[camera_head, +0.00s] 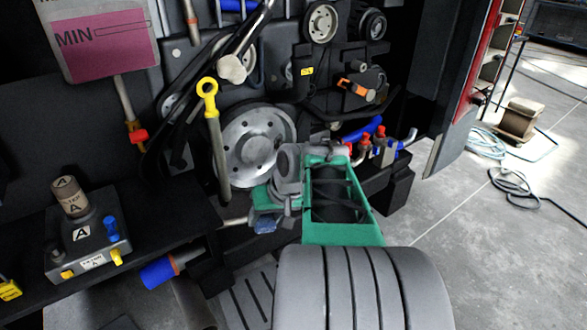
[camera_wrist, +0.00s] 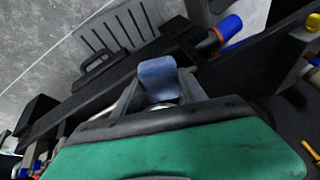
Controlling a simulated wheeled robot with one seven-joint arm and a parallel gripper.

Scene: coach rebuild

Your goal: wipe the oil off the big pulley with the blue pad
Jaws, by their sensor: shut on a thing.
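The big pulley (camera_head: 250,145) is a grey metal disc with a ring of holes, upright in the engine bay in the head view. My arm hides its lower right part, and I cannot make out oil on it. My gripper (camera_head: 265,218) is just below the pulley and shut on the blue pad (camera_head: 265,227). The pad (camera_wrist: 157,78) also shows between the fingers of my gripper (camera_wrist: 158,98) in the wrist view. The pad seems apart from the pulley, which is not seen in the wrist view.
A dipstick with a yellow ring handle (camera_head: 208,88) stands in front of the pulley's left side. A black belt (camera_head: 180,125) runs beside it. A box with a cylinder (camera_head: 85,245) is on the left ledge.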

